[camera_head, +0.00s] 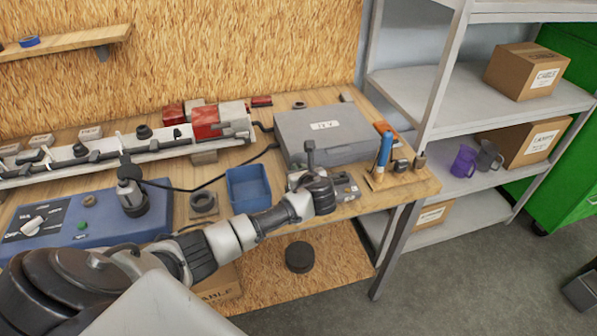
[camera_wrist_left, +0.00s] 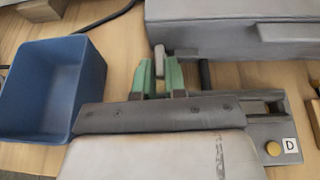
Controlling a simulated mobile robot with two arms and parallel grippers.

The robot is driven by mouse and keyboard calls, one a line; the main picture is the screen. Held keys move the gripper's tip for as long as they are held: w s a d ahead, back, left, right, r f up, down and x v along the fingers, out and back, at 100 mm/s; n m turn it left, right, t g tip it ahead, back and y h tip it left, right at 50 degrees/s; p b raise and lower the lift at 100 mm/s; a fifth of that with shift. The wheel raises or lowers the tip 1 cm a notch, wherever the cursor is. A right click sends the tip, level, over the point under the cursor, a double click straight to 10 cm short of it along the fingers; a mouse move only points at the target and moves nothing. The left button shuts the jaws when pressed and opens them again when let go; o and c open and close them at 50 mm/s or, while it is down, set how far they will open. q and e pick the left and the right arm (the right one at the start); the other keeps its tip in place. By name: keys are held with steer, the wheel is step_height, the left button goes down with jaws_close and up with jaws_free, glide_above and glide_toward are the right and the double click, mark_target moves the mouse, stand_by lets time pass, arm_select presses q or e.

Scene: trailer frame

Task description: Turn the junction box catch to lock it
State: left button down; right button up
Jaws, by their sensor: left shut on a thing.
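The grey junction box (camera_head: 324,134), with a white label on its lid, sits shut on the bench; its front edge also shows in the left wrist view (camera_wrist_left: 225,38). My left gripper (camera_wrist_left: 159,76), with green finger pads, is shut on a grey lever-like piece (camera_wrist_left: 160,52), seemingly the catch, between the box and the fixture. In the head view a grey lever (camera_head: 310,152) stands up just beyond my wrist, which hides the fingers. My right gripper is not in view.
A blue bin (camera_head: 248,187) stands close to the left of my gripper. A blue-handled tool (camera_head: 384,148) stands in a wooden holder to the right. Metal shelves (camera_head: 440,108) stand beyond the bench's right end.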

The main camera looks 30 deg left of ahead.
arm_select(q)
steer(key=shift+w+d+r+n+g, duration=0.1)
steer(key=shift+w+d+n+g, duration=0.1)
steer(key=shift+n+g, duration=0.3)
steer(key=shift+w+d+n+g+y, duration=0.1)
steer(key=shift+w+n+g+y, duration=0.1)
steer(key=shift+n+g+y, duration=0.45)
steer(key=shift+w+d+n+g+y, duration=0.1)
steer(key=shift+w+n+g+y, duration=0.2)
steer(key=shift+n+g, duration=0.6)
steer(key=shift+s, duration=0.1)
steer(key=c, duration=1.2)
jaws_free()
steer(key=b+v, duration=0.1)
steer(key=v, duration=0.9)
steer(key=shift+d, duration=0.4)
